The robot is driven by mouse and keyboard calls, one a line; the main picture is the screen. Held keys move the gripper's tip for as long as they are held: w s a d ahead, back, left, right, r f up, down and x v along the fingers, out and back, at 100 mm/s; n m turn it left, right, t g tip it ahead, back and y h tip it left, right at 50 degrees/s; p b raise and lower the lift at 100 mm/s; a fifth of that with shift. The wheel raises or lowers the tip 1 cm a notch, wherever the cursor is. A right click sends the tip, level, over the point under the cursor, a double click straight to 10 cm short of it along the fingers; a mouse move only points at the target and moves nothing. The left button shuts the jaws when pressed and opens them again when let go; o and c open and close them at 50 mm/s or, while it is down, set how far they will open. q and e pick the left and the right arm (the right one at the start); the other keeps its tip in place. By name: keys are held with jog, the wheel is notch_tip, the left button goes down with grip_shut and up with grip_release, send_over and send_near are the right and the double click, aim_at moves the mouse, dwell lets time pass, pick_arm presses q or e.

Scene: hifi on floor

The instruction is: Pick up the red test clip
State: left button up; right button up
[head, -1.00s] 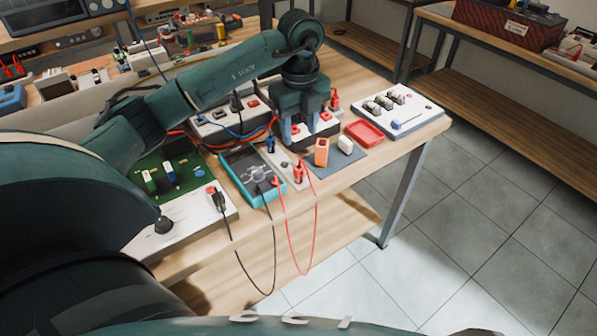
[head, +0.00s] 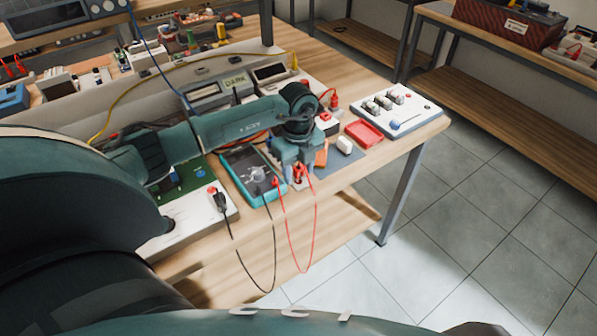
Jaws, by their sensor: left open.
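The red test clip (head: 299,171) stands near the front edge of the workbench, just right of the teal multimeter, with a red lead hanging from it over the edge. My left gripper (head: 297,178) points down around the clip, with a fingertip showing on either side of it. The jaws are open; whether they touch the clip cannot be told. The plate under the clip is mostly hidden by the gripper. My right gripper is not in view.
The teal multimeter (head: 252,175) lies close on the left. An orange block (head: 321,156) and a white block (head: 344,145) stand close on the right. A red tray (head: 364,133) and a white switch panel (head: 398,110) lie further right. A black lead also hangs over the front edge.

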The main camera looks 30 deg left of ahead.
pick_arm(q)
jog(key=shift+c, duration=0.6)
jog(key=c, duration=0.8)
notch_tip(320, 180, up, 10)
jog(key=shift+b, duration=0.4)
notch_tip(320, 180, up, 7)
jog(key=p, duration=0.5)
send_over(299, 168)
dwell(0.5)
